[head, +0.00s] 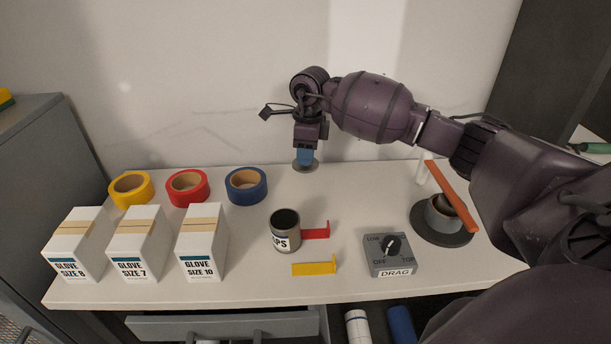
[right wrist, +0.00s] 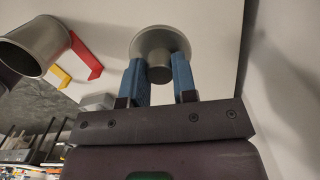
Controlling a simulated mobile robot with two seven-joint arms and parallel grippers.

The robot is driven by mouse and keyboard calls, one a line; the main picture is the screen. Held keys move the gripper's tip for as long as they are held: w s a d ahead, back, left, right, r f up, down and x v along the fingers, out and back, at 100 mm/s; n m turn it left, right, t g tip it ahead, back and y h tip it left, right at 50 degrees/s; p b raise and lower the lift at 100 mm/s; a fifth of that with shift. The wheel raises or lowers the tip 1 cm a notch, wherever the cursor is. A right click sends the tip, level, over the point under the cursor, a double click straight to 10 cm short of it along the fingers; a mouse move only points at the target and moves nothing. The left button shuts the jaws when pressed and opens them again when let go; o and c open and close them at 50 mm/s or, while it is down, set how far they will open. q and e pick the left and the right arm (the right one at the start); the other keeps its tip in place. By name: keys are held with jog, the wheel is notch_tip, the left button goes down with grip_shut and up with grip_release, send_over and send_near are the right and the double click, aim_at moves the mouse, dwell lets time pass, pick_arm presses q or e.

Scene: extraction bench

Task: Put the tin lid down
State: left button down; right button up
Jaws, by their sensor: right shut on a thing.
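The tin lid (head: 306,167) is a grey disc at the back edge of the bench, level with the gap between the tin and the wall. In the right wrist view the lid (right wrist: 160,37) shows as a round plate with a short grey knob (right wrist: 159,73). My right gripper (head: 305,156) has blue fingers, which also show in the right wrist view (right wrist: 159,78), shut on the knob. I cannot tell whether the lid touches the bench top. The open grey tin (head: 286,230), lettered "PS", stands upright in front of it. My left gripper is not in view.
Yellow (head: 131,188), red (head: 188,187) and blue (head: 246,185) tape rolls stand at left behind white glove boxes (head: 203,247). Red (head: 315,232) and yellow (head: 314,268) brackets lie near the tin. A DRAG dial box (head: 390,263) stands right. Bench behind the tin is clear.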

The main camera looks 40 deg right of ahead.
notch_tip(320, 180, down, 6)
jog(key=shift+f, duration=0.55)
jog(key=shift+f, duration=0.1)
jog(key=o, duration=0.9)
